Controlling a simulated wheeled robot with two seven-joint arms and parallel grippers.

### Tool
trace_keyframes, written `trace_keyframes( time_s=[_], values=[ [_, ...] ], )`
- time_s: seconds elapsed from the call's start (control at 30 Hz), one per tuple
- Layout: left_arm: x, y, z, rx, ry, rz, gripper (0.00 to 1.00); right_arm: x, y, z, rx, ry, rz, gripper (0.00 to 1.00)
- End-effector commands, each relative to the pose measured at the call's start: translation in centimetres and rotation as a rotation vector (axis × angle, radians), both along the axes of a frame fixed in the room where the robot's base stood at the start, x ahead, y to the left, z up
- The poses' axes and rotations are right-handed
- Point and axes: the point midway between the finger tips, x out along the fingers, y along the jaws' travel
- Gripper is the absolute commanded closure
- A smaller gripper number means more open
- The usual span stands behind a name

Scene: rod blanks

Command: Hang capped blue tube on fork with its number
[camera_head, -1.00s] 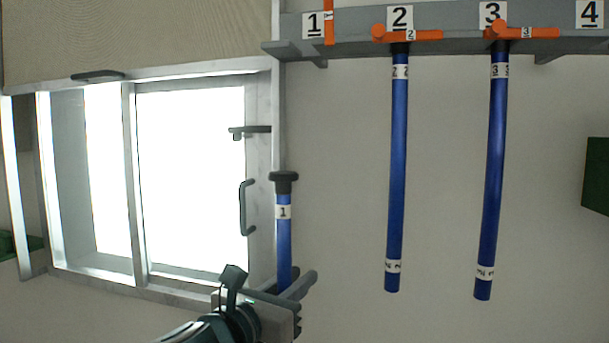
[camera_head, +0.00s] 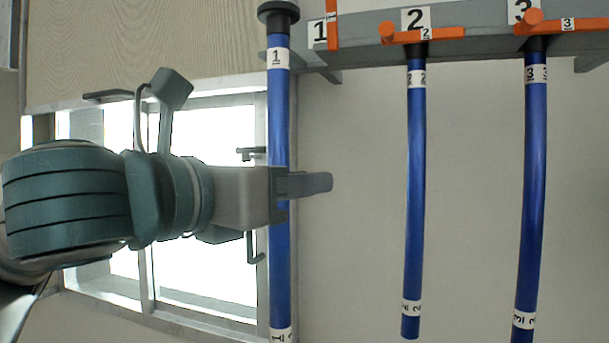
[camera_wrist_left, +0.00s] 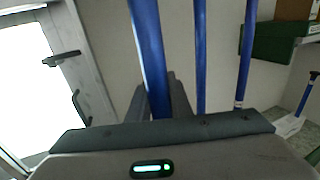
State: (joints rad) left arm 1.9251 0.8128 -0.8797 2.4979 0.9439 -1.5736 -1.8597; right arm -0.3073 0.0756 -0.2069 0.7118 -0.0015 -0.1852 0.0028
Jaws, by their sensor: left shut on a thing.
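A blue tube labelled 1 (camera_head: 279,115) with a black cap stands upright in my left gripper (camera_head: 305,184), which is shut on it around mid-length. The cap sits left of the grey rack (camera_head: 460,45), higher in the picture than the number 1 sign (camera_head: 319,33). An orange fork part (camera_head: 333,22) stands upright beside that sign. In the left wrist view the held tube (camera_wrist_left: 147,50) runs up between the fingers (camera_wrist_left: 155,95). My right gripper is not in view.
Blue tubes 2 (camera_head: 415,190) and 3 (camera_head: 533,190) hang from the rack, with orange latches across their forks. A bright window (camera_head: 205,280) is behind my left arm. The wall between tubes 1 and 2 is clear.

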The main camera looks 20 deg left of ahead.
Motion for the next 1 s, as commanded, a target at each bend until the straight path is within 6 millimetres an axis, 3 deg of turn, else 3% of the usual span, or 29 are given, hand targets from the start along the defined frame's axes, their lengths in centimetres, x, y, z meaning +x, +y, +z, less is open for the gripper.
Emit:
trace_keyframes(
  time_s=[0.1, 0.27, 1.0],
  values=[
    [-1.6, 0.4, 0.9, 0.001, -0.004, 0.011, 1.00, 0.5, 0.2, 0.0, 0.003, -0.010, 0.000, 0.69],
    [-2.5, 0.6, 1.2, 0.000, -0.001, 0.019, 1.00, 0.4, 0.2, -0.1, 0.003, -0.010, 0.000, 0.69],
    [-2.3, 0.7, 1.3, -0.001, 0.001, 0.020, 1.00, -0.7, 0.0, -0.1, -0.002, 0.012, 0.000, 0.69]
  ],
)
